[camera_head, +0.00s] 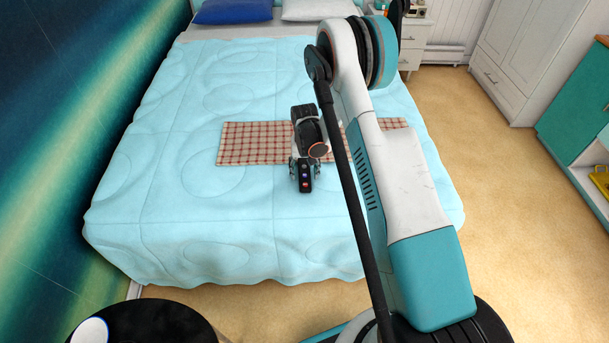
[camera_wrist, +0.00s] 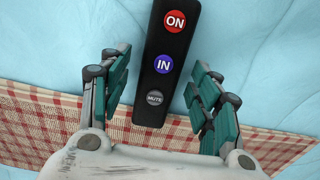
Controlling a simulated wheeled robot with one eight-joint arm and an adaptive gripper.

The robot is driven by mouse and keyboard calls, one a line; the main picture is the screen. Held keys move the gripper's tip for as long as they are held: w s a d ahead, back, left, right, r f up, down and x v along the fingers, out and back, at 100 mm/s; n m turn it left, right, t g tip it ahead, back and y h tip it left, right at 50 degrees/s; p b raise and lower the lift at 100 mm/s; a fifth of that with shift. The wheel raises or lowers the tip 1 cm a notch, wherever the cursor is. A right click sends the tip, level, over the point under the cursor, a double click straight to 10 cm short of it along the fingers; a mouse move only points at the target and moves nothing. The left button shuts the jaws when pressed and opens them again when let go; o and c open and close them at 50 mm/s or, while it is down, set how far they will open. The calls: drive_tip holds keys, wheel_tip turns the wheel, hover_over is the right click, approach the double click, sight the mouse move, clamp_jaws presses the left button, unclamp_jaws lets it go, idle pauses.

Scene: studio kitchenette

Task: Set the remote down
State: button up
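The black remote (camera_wrist: 166,60) has a red ON button, a blue IN button and a grey MUTE button. It also shows in the head view (camera_head: 304,178), below my gripper. My gripper (camera_wrist: 160,72) has its two fingers apart, one on each side of the remote. The remote lies over the near edge of the red-checked cloth (camera_head: 249,143) and the blue bedspread (camera_head: 180,190). I cannot tell whether it rests on them.
The bed's quilted top is clear around the cloth. A blue pillow (camera_head: 232,11) and a white pillow (camera_head: 318,9) lie at the far end. A white nightstand (camera_head: 414,40) and wardrobe (camera_head: 515,50) stand at the right, with open floor (camera_head: 480,150) before them.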

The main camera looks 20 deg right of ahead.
drive_tip(key=c, duration=1)
drive_tip(key=shift+o, duration=0.2)
